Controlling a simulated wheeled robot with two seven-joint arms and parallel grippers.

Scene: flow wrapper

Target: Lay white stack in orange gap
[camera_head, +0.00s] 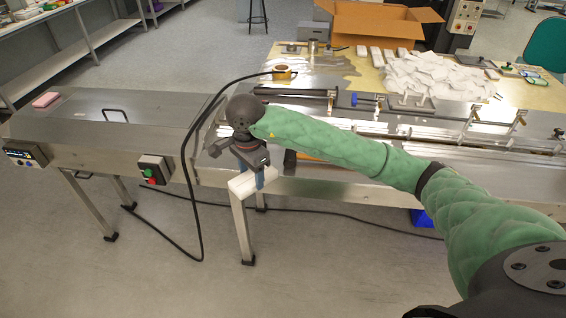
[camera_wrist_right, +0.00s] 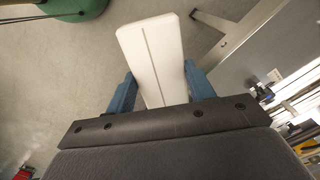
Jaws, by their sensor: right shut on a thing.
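My right gripper (camera_head: 250,172) is shut on a white stack (camera_head: 241,187) and holds it in the air just off the front edge of the machine. In the right wrist view, the blue fingers of the gripper (camera_wrist_right: 156,92) press on both long sides of the white stack (camera_wrist_right: 152,48), which has a thin seam along its length. A small patch of orange (camera_head: 310,157) shows at the machine's front edge behind my arm; my arm hides most of that area. My left gripper is not in the head view.
The steel flow wrapper (camera_head: 110,140) runs across the view. A control box (camera_head: 154,169) with green and red buttons sits on its front. A black cable (camera_head: 186,150) loops beside my gripper. A table with white pieces (camera_head: 435,75) and a cardboard box (camera_head: 372,22) is behind.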

